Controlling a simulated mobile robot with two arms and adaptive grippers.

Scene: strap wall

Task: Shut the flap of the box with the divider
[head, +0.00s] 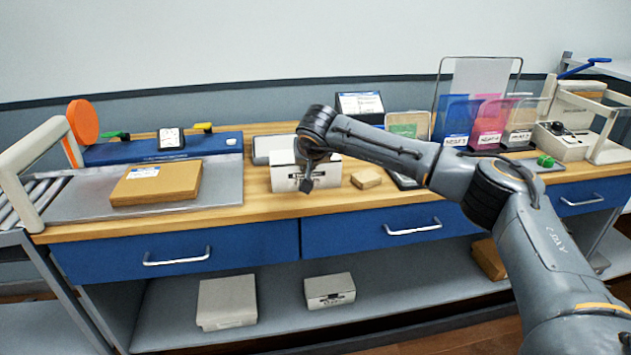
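A small white box (329,173) with dark markings on its front stands on the wooden worktop (232,212), left of the middle. My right gripper (306,186) points down in front of this box and covers part of its front and top. Its fingers are small and dark here, so I cannot tell whether they are open or shut, or whether they touch the box. A divider and the state of the flap cannot be made out. My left gripper is not in view.
A brown carton (155,186) lies on the grey plate at the left. A small tan block (366,179) sits right of the white box. Upright colored folders (489,118) stand behind. White boxes (227,302) (330,291) stand on the lower shelf.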

